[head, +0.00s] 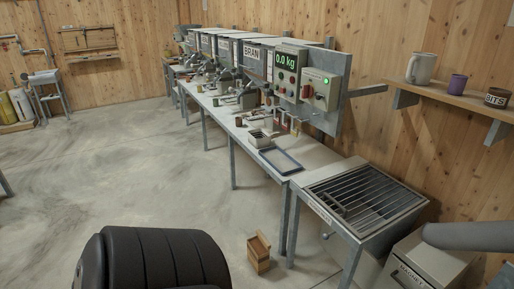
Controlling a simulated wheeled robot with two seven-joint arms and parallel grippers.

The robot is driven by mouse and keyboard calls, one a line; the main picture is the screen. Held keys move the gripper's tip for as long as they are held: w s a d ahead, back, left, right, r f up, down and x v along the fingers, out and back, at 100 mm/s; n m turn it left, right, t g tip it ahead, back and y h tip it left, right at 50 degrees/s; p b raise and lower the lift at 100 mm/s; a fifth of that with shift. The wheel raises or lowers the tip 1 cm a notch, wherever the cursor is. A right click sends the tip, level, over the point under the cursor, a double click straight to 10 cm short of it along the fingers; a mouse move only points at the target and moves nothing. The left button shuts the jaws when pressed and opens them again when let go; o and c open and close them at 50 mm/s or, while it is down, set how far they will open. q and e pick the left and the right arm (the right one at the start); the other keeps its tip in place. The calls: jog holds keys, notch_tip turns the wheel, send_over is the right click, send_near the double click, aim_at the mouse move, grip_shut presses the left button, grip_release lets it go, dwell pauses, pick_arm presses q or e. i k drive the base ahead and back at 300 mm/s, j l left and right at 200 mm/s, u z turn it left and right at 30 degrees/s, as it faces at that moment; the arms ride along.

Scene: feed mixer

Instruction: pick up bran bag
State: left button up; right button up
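I cannot make out a bag marked as bran. At the far left, upright sack-like shapes (20,104), one yellowish and one pale, stand on a low base by the wall; any print on them is too small to read. A hopper front with the label BRAN (252,58) is in the row above the long bench. Neither my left gripper nor my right gripper is in view.
A long metal bench (235,130) runs along the right wall, with a blue-rimmed tray (280,161) on it. A grated table (365,193) adjoins its near end. A small open box (258,253) stands on the floor. The concrete floor at left is clear.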

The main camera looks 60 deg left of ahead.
aim_at(259, 246)
jog(key=u, duration=1.95)
